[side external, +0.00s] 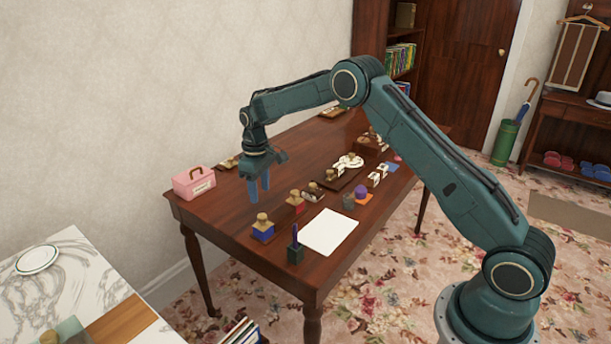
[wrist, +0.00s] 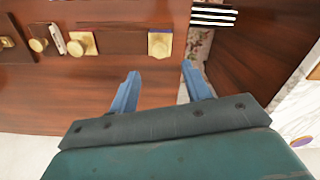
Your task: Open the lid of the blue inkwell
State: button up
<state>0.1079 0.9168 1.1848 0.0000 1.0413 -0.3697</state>
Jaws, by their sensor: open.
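The blue inkwell (side external: 263,235) stands upright near the left front part of the wooden table, with a gold-coloured lid and knob on top. The lid looks shut. In the wrist view, a gold square with a thin blue edge, which looks like the inkwell (wrist: 160,44), lies just beyond the fingertips. My gripper (side external: 259,195) points down above the table, above and behind the inkwell in the side view. Its two blue fingers (wrist: 160,68) are apart, with nothing between them. It touches nothing that I can see.
A red inkwell (side external: 296,206) stands close right of the blue one. A pen holder (side external: 295,254) and white paper (side external: 328,232) lie in front. A pink box (side external: 194,182) stands at the table's left end. Bare wood (side external: 220,210) lies between box and inkwell.

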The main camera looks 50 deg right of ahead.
aim_at(263, 215)
notch_tip(263, 215, down, 8)
jog(key=shift+f, duration=0.1)
dwell(0.4)
jog(key=shift+c, duration=0.2)
jog(key=shift+d, duration=0.1)
grip_shut()
